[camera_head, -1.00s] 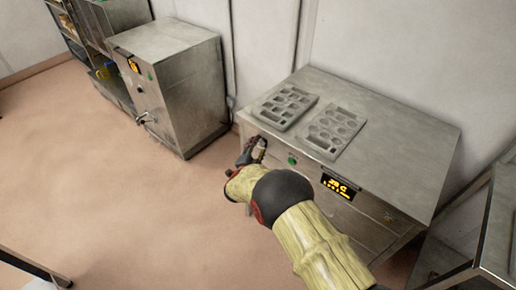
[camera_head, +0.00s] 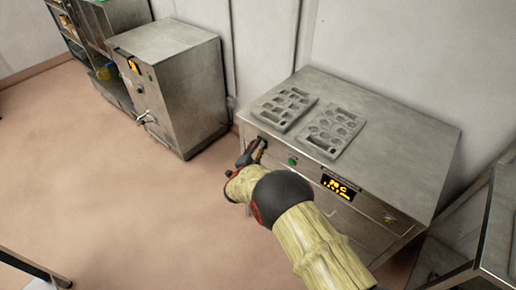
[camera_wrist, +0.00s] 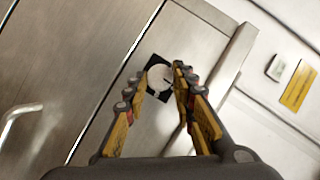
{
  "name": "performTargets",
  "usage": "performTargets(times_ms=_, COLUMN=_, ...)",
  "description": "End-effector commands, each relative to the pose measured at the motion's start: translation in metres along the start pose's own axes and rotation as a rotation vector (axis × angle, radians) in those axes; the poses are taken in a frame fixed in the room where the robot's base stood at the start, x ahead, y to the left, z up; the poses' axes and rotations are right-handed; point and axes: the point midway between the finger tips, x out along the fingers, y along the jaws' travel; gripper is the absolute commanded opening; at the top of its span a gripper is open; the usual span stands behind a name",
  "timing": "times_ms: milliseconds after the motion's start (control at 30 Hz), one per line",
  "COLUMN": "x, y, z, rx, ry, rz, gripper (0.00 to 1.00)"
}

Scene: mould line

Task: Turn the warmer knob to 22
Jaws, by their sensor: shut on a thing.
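The warmer is a steel cabinet (camera_head: 400,120) at the right in the head view. Its lit yellow display (camera_head: 340,187) is too blurred to read surely. The knob (camera_wrist: 158,79) is a round, pale disc on a black square plate in the wrist view. My gripper (camera_head: 260,148) is at the left end of the warmer's front panel, its fingers hiding most of the knob there. In the wrist view my gripper (camera_wrist: 161,77) has one finger on each side of the knob and is shut on it. The knob's pointer cannot be made out.
Two grey mould trays (camera_head: 284,108) (camera_head: 333,132) lie on the warmer's top. A green button (camera_head: 293,161) sits right of my gripper. Another steel cabinet (camera_head: 175,85) stands to the left, with open floor between. A steel frame (camera_head: 493,225) stands close at the right.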

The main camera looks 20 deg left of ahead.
Motion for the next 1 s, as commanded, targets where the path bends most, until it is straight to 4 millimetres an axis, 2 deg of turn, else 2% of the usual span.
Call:
performTargets(times_ms=367, x=-0.001, y=-0.003, z=-0.001, rx=-0.095, ry=-0.006, rz=0.049, gripper=0.01)
performTargets(times_ms=1000, x=0.0, y=-0.011, z=0.001, rx=-0.605, ry=-0.033, rz=0.304, gripper=0.01)
